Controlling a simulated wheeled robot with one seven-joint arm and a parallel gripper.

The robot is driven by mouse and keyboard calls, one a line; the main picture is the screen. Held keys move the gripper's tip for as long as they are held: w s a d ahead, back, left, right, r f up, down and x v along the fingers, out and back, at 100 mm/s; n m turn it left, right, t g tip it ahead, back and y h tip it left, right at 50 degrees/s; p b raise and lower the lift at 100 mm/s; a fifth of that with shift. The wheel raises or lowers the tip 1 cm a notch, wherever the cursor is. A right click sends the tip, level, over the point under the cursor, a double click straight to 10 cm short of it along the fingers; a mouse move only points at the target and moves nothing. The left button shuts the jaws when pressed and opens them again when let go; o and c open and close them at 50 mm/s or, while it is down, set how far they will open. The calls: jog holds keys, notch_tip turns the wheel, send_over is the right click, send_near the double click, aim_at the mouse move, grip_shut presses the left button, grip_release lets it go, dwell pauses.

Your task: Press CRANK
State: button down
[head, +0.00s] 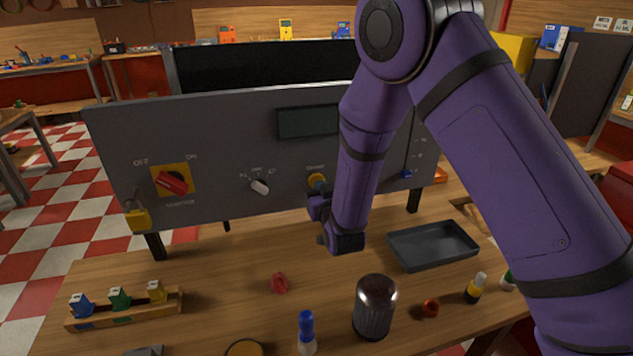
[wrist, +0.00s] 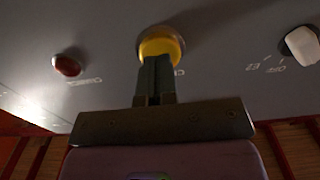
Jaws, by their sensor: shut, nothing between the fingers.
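A round yellow button (head: 317,180) sits on the grey panel (head: 220,125), under a small white label too blurred to read for certain. In the wrist view the yellow button (wrist: 161,46) has a metal collar around it. My gripper (head: 320,192) is shut and empty, pointed at the panel. In the wrist view its fingertips (wrist: 155,60) overlap the near edge of the button's face; I cannot tell whether they touch it. My arm hides part of the panel to the right of the button in the head view.
A white selector knob (head: 260,187) and a red rotary switch on a yellow plate (head: 172,182) are left of the button. A red lamp or button (wrist: 67,66) shows in the wrist view. A grey tray (head: 433,246) and dark-topped jar (head: 374,307) stand on the bench below.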

jog(key=shift+w+a, duration=0.2)
jog(key=shift+w, duration=0.5)
dwell(0.7)
jog(key=v, duration=0.7)
dwell(0.7)
dwell(0.5)
jog(key=s+d+r+m+g+h, duration=0.1)
jog(key=s+d+r+g, duration=0.15)
jog(key=d+r, duration=0.55)
jog(key=s+d+r+m+g+h, duration=0.1)
jog(key=d+r+g, duration=0.2)
jog(key=d+r, duration=0.55)
jog(key=s+d+r+g+h, duration=0.1)
jog(key=s+d+r+g, duration=0.1)
jog(key=s, duration=0.7)
jog(key=s+d+r+g+h, duration=0.1)
jog(key=s+d+r, duration=0.3)
jog(key=s, duration=0.6)
jog(key=s+d+r+m+g+h, duration=0.1)
jog(key=s+d+r+g, duration=0.2)
jog(key=s+d, duration=0.3)
jog(key=s+r, duration=0.1)
jog(key=s, duration=0.2)
jog(key=shift+s+g, duration=0.25)
jog(key=shift+g, duration=0.1)
jog(key=c, duration=1.8)
grip_release()
jog(key=shift+r, duration=0.1)
jog(key=shift+c, duration=0.2)
